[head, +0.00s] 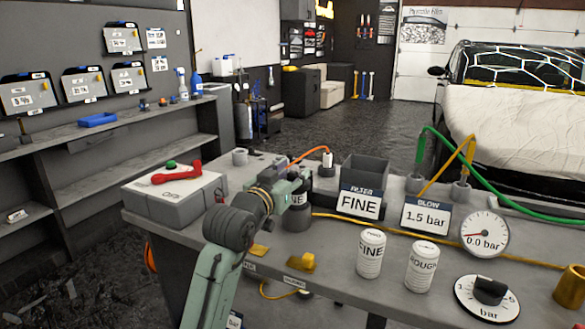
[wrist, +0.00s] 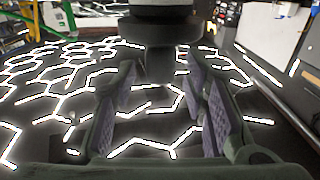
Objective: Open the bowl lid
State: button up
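My gripper (head: 284,196) reaches over the workbench in the head view, right beside a dark canister (head: 297,217) whose label is partly covered by it. In the wrist view my gripper (wrist: 160,75) is open, with purple-grey pads on both fingers. A dark stepped round part (wrist: 158,32) stands beyond and between the fingertips, with a narrower lower end. I cannot tell whether the pads touch it. No part is clearly recognisable as the bowl lid; the canister's top is largely hidden by my gripper in the head view.
A grey bin (head: 364,172) behind a FINE sign, a BLOW sign (head: 425,217), a gauge (head: 484,233) and two white jars (head: 371,254) (head: 421,266) stand to the right. A grey box with a red handle (head: 175,190) is left. An orange hose (head: 308,153) runs behind my gripper.

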jog(key=shift+w+d, duration=0.15)
jog(key=shift+w, duration=0.15)
jog(key=shift+c, duration=0.4)
grip_shut()
dwell(0.4)
